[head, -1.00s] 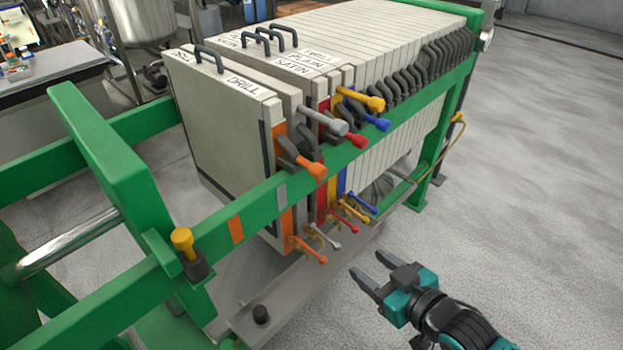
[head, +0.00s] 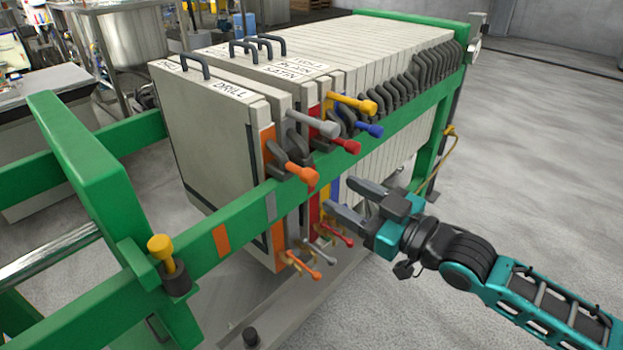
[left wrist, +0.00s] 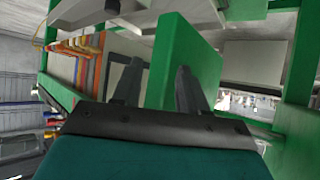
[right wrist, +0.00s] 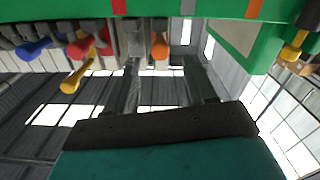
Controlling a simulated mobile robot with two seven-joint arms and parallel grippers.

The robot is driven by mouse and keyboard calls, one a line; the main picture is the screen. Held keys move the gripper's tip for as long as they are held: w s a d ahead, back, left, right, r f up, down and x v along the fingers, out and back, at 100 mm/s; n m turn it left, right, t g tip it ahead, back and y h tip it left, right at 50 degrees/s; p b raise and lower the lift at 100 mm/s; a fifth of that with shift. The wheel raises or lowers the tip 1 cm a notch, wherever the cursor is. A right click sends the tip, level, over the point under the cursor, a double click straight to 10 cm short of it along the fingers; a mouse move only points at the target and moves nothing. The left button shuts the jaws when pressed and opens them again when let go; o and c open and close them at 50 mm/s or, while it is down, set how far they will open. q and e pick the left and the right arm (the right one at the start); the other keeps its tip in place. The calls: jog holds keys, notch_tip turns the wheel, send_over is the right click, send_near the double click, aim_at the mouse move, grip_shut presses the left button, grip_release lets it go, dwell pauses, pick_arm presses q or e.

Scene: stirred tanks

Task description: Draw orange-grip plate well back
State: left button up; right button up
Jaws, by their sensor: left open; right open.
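The orange-grip plate (head: 210,130) is the front plate of the stack, with "DRILL" on its top edge. Its upper orange grip (head: 303,175) sticks out over the green side rail. A lower orange handle (head: 303,265) shows below the rail. In the right wrist view the orange grip (right wrist: 159,46) is beyond the fingers, apart from them. My right gripper (head: 345,202) is open and empty, in front of the rail, right of the orange grip. My left gripper (left wrist: 155,85) is open and empty in the left wrist view, with a green beam beyond it; it is out of the head view.
Grey (head: 314,124), red (head: 344,145), yellow (head: 354,103) and blue (head: 368,129) grips stand close beside the orange one. The green rail (head: 200,245) carries an orange mark and a yellow-topped post (head: 162,249). Open floor (head: 530,170) lies to the right.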

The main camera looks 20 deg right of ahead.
aim_at(315, 181)
jog(key=x, duration=0.8)
jog(key=shift+w+a+b, duration=0.1)
jog(key=shift+w+b, duration=0.05)
jog(key=shift+b, duration=0.15)
grip_shut()
dwell(0.4)
